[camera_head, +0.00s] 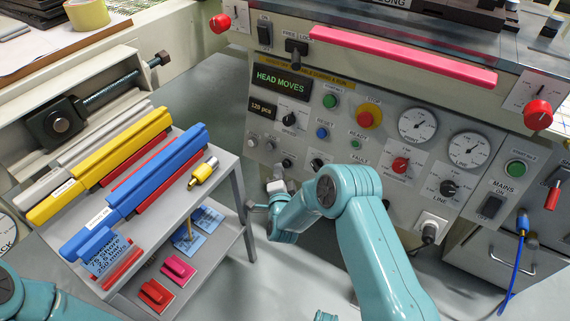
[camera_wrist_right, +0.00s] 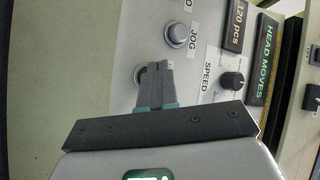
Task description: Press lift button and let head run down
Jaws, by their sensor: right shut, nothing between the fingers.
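The control panel (camera_head: 385,125) faces me with a lit display (camera_head: 281,79) reading "HEAD MOVES". My right gripper (camera_head: 277,186) is shut and empty, low at the panel's left part in the head view. In the right wrist view its closed fingertips (camera_wrist_right: 157,68) point at the panel, over a round button (camera_wrist_right: 139,74) that they partly cover. I cannot tell whether they touch it, and its label is hidden. A button marked JOG (camera_wrist_right: 176,35) shows beside it. I cannot make out a lift label. My left gripper is out of view.
A SPEED knob (camera_wrist_right: 232,81) sits near the fingertips. Red stop button (camera_head: 369,117), gauges (camera_head: 417,125) and a pink bar (camera_head: 402,56) are on the machine. A grey shelf cart (camera_head: 235,168) with blue and yellow squeegees stands left, close to my right gripper.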

